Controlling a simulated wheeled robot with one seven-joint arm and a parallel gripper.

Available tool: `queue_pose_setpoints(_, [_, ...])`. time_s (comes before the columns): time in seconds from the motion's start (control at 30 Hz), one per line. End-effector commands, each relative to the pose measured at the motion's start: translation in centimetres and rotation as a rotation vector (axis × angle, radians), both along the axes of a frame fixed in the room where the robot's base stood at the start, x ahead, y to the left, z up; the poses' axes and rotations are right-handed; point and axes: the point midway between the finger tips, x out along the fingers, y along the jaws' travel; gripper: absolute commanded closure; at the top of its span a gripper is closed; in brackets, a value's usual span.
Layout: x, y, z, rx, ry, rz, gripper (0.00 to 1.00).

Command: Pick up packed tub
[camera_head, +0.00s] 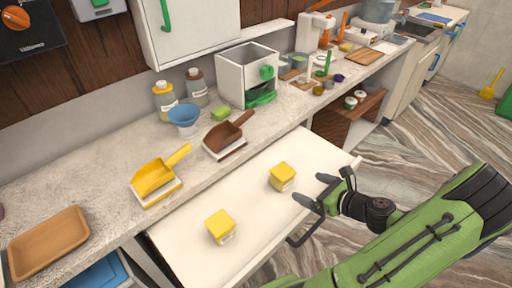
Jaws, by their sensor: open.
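Two small tubs with yellow lids and pale sides sit on the white surface of a pulled-out drawer or board (185,245) below the counter. One tub (282,177) is nearer the middle of the view, and the other tub (220,227) is to its left and closer to the front. Whether either is packed cannot be told. My green arm reaches in from the lower right.
A yellow scoop (153,178), a brown scoop (224,137) and a wooden tray (48,242) lie on the counter behind. A white box dispenser (247,75) stands at the back. A dark handle (303,237) juts from the white surface's front edge. The white surface is otherwise clear.

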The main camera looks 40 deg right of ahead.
Motion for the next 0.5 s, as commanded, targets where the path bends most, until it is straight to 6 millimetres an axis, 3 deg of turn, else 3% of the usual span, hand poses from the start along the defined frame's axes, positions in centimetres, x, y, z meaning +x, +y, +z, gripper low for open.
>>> queue_pose_setpoints(0.13, [0.3,-0.7,-0.3,0.040,-0.028,-0.052,0.00])
queue_pose_setpoints(0.5, [8.3,-0.5,-3.9,0.036,-0.024,-0.044,0.00])
